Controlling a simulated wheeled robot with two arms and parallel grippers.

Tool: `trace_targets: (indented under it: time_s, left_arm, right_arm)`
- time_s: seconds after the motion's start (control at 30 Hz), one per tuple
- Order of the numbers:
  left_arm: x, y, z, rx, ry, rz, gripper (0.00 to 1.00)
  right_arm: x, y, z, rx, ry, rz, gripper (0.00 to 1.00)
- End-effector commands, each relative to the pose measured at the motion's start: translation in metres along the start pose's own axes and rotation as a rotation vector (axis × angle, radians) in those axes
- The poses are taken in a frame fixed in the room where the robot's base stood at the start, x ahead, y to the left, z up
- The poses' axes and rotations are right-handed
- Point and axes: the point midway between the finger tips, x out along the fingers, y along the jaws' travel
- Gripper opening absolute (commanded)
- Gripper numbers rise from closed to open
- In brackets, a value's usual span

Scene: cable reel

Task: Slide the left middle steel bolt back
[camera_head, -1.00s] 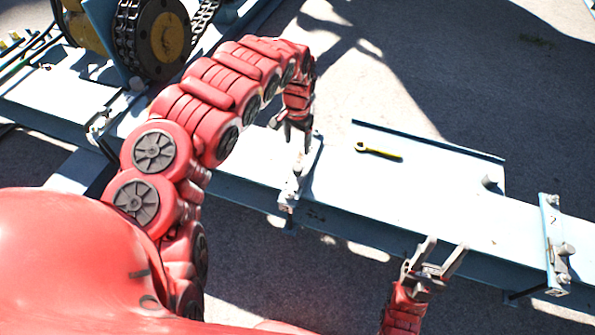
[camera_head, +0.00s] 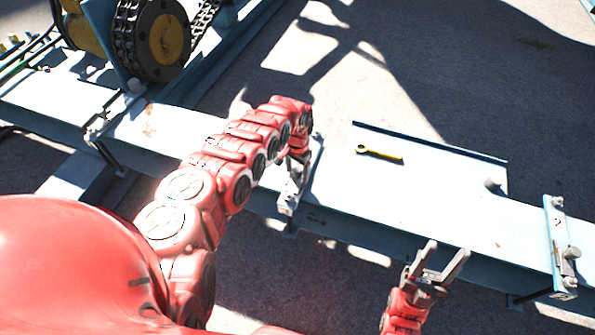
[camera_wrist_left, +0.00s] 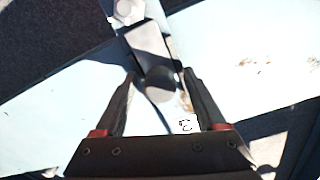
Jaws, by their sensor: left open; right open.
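The steel bolt (camera_wrist_left: 160,85) shows in the left wrist view as a grey round knob on a bracket across the pale blue beam (camera_wrist_left: 250,75). My left gripper (camera_wrist_left: 160,78) is open, with one finger on each side of the knob; whether they touch it I cannot tell. In the head view my left gripper (camera_head: 297,168) is over the middle bracket (camera_head: 287,205) and mostly hides the bolt there. A small plate with a mark (camera_wrist_left: 188,124) lies by the right finger. My right gripper (camera_head: 442,262) is open and empty, in front of the beam.
A yellow wrench (camera_head: 378,154) lies on the beam's plate (camera_head: 440,185). Another bracket with a bolt (camera_head: 560,250) stands at the right, and one (camera_head: 97,127) at the left. A chain sprocket (camera_head: 160,40) rises at the back left.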

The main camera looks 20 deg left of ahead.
Motion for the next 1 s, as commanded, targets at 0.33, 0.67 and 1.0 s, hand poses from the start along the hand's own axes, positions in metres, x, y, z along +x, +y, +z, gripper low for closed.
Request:
trace_targets:
  time_s: [0.33,0.67,1.0]
  left_arm:
    - [-0.0005,-0.0001,-0.0002,0.0,0.0,0.0,0.44]
    - [-0.0007,-0.0003,-0.0003,0.0,0.0,-0.001,0.0]
    - [-0.0007,-0.0004,-0.0002,0.0,0.0,-0.001,0.0]
  right_arm:
    - [0.0001,0.0,0.0,0.0,0.0,0.0,0.5]
    - [0.0002,0.0,0.0,0.0,0.0,0.0,0.5]
    - [0.0002,0.0,0.0,0.0,0.0,0.0,0.5]
